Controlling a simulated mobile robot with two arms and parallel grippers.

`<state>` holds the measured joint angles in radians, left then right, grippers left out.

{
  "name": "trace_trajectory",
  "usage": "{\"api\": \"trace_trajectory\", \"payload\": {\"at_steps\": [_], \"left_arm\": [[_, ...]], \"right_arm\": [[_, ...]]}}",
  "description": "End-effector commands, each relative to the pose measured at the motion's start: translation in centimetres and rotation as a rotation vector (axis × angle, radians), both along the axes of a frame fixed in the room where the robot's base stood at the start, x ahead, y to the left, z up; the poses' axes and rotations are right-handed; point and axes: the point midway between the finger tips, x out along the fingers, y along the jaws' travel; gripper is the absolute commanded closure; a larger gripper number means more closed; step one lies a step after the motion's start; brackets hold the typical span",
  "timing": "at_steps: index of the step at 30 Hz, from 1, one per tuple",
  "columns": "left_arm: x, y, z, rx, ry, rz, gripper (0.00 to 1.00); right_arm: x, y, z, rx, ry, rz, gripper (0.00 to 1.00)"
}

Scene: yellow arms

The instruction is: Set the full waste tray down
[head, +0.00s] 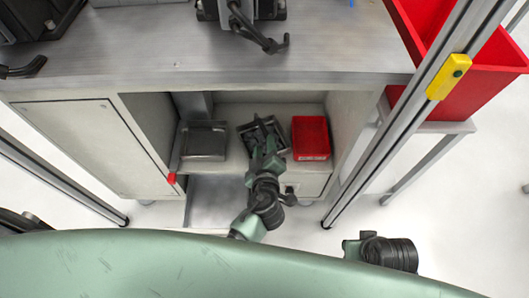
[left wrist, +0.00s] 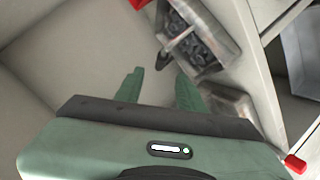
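The waste tray (head: 280,140), a metal tray, sits on the open cabinet shelf, partly hidden by my left gripper (head: 262,128) in the head view. In the left wrist view the tray (left wrist: 226,30) holds dark lumpy pieces and has a grey bar-like handle (left wrist: 179,39) at its near side. My left gripper (left wrist: 157,78) has its two green fingers apart with nothing between them, beside the tray's handle. Whether the fingers touch the tray cannot be told. My right gripper is out of view; only a part of that arm shows at the lower right of the head view.
Another grey tray (head: 204,141) stands left of the waste tray on the shelf (head: 228,168). A red bin (head: 310,138) stands close on the right. Cabinet walls bound the shelf. A large red container (head: 470,95) and a metal post are further right.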

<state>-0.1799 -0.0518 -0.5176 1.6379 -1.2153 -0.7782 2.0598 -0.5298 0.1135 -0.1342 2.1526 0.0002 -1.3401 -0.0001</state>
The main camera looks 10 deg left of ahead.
Motion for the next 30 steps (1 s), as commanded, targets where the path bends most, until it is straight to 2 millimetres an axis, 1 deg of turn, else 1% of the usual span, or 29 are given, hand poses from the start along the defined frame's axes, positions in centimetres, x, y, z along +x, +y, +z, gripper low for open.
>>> {"api": "trace_trajectory", "payload": {"at_steps": [1, 3, 6, 13, 16, 17, 19, 22, 24, 26, 27, 30], "left_arm": [[-1.0, -0.2, 0.4, -0.002, 0.002, 0.001, 0.61], [-1.9, -0.4, 0.7, -0.002, 0.002, 0.001, 0.61], [-2.9, -0.6, 1.2, 0.001, 0.000, 0.001, 0.61], [-3.5, -0.7, 1.5, 0.001, 0.000, 0.001, 0.61], [-3.7, -0.1, 1.2, 0.017, 0.020, 0.005, 0.61], [-3.9, 0.3, 0.9, 0.030, 0.038, 0.007, 0.61], [-4.6, 1.8, -0.1, 0.078, 0.102, 0.011, 0.61], [-6.5, 4.9, -2.1, 0.177, 0.254, -0.004, 0.61], [-8.4, 7.1, -3.7, 0.253, 0.388, -0.046, 0.61], [-10.1, 8.6, -4.8, 0.311, 0.501, -0.106, 0.61], [-11.2, 9.4, -5.5, 0.346, 0.572, -0.156, 0.61], [-14.2, 10.9, -6.8, 0.420, 0.730, -0.318, 0.61]], "right_arm": [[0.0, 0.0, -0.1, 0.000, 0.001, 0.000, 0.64], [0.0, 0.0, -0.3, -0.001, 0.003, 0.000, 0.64], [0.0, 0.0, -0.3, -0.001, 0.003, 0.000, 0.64], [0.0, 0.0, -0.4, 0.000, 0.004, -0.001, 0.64], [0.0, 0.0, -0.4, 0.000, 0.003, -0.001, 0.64], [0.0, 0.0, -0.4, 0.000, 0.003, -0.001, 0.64], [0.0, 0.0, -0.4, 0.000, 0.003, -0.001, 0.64], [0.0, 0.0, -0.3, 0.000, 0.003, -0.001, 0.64], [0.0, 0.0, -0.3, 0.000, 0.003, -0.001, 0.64], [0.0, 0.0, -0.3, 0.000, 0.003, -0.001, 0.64], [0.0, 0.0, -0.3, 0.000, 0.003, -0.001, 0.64], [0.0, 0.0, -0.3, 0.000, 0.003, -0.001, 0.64]]}}
